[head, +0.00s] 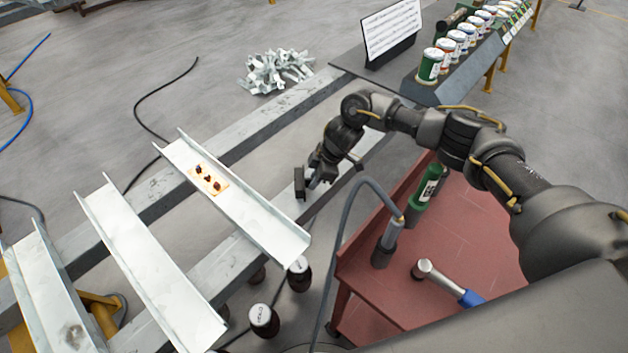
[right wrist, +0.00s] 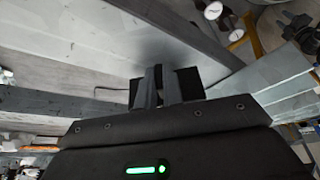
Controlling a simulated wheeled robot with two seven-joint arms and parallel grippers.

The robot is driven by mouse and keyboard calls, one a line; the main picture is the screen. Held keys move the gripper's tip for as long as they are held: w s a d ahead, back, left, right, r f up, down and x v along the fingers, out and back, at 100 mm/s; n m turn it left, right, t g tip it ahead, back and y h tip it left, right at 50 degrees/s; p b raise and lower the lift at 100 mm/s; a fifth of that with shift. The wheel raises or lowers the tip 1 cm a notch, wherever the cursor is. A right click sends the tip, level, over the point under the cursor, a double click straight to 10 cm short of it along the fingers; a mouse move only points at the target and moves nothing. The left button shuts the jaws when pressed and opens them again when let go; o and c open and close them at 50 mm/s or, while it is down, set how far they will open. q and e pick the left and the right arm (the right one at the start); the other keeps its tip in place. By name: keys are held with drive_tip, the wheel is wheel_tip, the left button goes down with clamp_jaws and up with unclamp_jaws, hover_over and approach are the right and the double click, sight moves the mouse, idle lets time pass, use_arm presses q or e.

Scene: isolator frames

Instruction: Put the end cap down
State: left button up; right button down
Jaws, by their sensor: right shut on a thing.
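My right gripper (head: 315,178) reaches in from the right, low over the grey steel beam that runs along the near side. It is shut on the end cap (head: 299,183), a small dark plate standing roughly upright at the fingertips. In the right wrist view the fingers (right wrist: 165,88) are close together, and the dark end cap (right wrist: 190,83) shows beside them. The fingers hide part of it. I cannot tell whether the cap touches the beam. My left gripper is not in view.
A red bench (head: 460,235) holds a green bottle (head: 423,190), a hose-fed tool and a blue-handled hammer (head: 445,283). Paint cans (head: 431,66) stand at the back right.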

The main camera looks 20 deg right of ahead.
drive_tip(key=shift+f, duration=0.4)
drive_tip(key=shift+f, duration=0.1)
drive_tip(key=c, duration=1.5)
unclamp_jaws()
drive_tip(key=shift+c, duration=0.2)
drive_tip(key=v, duration=1.2)
